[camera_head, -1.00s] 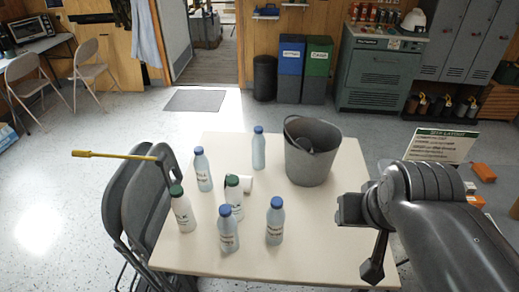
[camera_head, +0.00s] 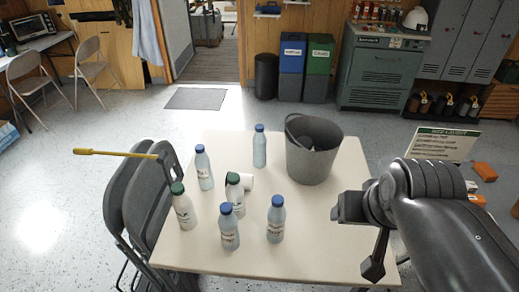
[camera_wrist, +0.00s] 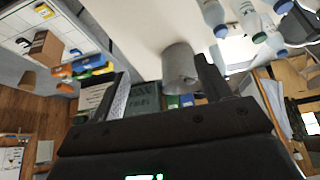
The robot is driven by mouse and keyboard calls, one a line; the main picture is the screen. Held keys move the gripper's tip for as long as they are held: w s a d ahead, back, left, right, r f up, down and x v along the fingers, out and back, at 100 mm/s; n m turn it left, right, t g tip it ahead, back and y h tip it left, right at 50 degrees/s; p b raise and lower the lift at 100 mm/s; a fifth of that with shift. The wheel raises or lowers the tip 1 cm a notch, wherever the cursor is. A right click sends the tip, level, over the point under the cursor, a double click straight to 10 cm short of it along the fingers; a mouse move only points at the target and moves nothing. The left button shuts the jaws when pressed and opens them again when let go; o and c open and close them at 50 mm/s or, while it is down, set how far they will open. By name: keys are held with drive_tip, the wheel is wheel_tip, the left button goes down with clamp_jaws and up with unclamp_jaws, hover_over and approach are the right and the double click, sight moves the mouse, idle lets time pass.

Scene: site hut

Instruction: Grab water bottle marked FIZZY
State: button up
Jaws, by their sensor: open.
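Several pale bottles with dark-lettered labels stand upright on a cream table (camera_head: 310,255). The blue-capped ones are at back centre (camera_head: 259,148), back left (camera_head: 204,168), front centre (camera_head: 229,228) and front right (camera_head: 276,220). The green-capped ones are at left (camera_head: 184,208) and middle (camera_head: 235,195). The lettering is too small to read, so I cannot tell which is FIZZY. My gripper (camera_head: 350,207) is above the table's right side, to the right of all bottles. In the wrist view its jaws (camera_wrist: 166,92) are apart and empty, with some bottles (camera_wrist: 249,18) at the top right.
A grey bucket (camera_head: 313,152) stands at the table's back right. A white cylindrical object (camera_head: 247,183) is behind the middle bottle. Grey folding chairs (camera_head: 150,205) stand against the left edge, with a yellow-handled tool (camera_head: 110,153) across them. The table's front right is clear.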

drive_tip(key=w+a+r+n, duration=0.1)
drive_tip(key=w+a+r, duration=0.1)
drive_tip(key=w, duration=0.5)
drive_tip(key=w+a+r, duration=0.1)
drive_tip(key=w+r, duration=0.2)
drive_tip(key=w, duration=0.3)
drive_tip(key=n+g+y, duration=0.2)
drive_tip(key=n, duration=0.1)
hover_over(259, 131)
drive_tip(key=s+d, duration=0.1)
drive_tip(key=s, duration=0.1)
wheel_tip(259, 131, down, 16)
drive_tip(key=x, duration=0.5)
drive_tip(key=shift+w+f, duration=0.25)
drive_tip(key=shift+w, duration=0.1)
drive_tip(key=shift+t, duration=0.3)
drive_tip(key=shift+d+x, duration=0.2)
drive_tip(key=shift+x, duration=2.4)
drive_tip(key=shift+w, duration=0.1)
drive_tip(key=shift+c, duration=0.4)
clamp_jaws()
